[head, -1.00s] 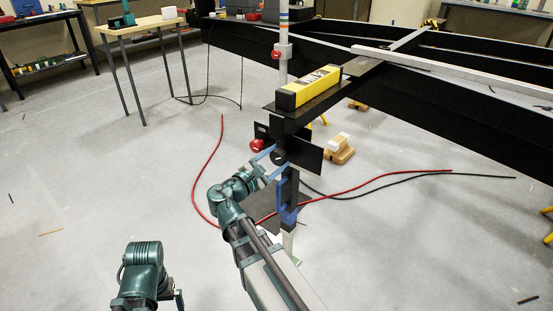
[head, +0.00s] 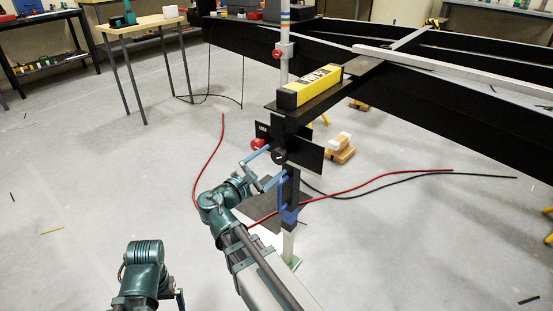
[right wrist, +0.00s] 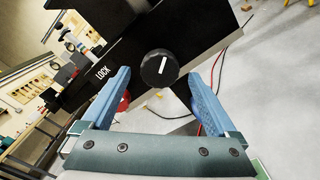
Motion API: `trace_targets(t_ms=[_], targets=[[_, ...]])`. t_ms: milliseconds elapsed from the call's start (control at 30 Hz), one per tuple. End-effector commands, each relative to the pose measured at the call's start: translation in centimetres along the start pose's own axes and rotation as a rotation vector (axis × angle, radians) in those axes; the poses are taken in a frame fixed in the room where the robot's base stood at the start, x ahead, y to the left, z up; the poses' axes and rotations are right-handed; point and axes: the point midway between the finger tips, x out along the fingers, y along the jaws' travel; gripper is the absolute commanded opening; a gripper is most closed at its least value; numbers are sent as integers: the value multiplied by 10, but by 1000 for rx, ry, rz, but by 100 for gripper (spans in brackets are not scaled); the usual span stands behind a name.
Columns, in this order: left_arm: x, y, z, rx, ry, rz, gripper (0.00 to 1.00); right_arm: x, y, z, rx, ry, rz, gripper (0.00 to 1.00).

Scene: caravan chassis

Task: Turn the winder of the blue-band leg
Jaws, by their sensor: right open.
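The leg is a vertical post with a blue band (head: 288,215) low on it. A black plate (head: 306,156) on the post carries a round black knob (head: 278,156), which I take for the winder. In the right wrist view the knob (right wrist: 159,68) has a white line on its face, and the plate reads LOCK to its left. My right gripper (head: 274,161) is open, its blue fingers apart and pointing at the plate. In the right wrist view the knob appears between the fingertips, and neither finger visibly touches it.
A red knob (head: 258,145) sits at the plate's left side. A yellow box (head: 310,85) rests on the black bracket above. Dark chassis beams (head: 440,108) run to the right. Red and black cables lie on the floor.

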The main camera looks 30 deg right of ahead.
Motion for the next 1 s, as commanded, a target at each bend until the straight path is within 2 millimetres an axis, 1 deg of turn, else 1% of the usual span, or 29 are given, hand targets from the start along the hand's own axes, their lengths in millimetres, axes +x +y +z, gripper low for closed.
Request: trace_targets(t_ms=[33,200,300,400,500,700,1000], targets=[[0,0,0,0,0,0,100,-14,0,0,0,4,4,94],[0,0,0,0,0,0,100,-51,0,0,0,4,4,94],[0,0,0,0,0,0,100,-70,0,0,0,3,3,94],[0,0,0,0,0,0,100,-85,0,0,0,2,2,94],[0,0,0,0,0,0,100,-96,0,0,0,2,1,94],[0,0,0,0,0,0,100,-106,0,0,0,1,0,94],[0,0,0,0,0,0,100,-106,0,0,0,0,0,94]])
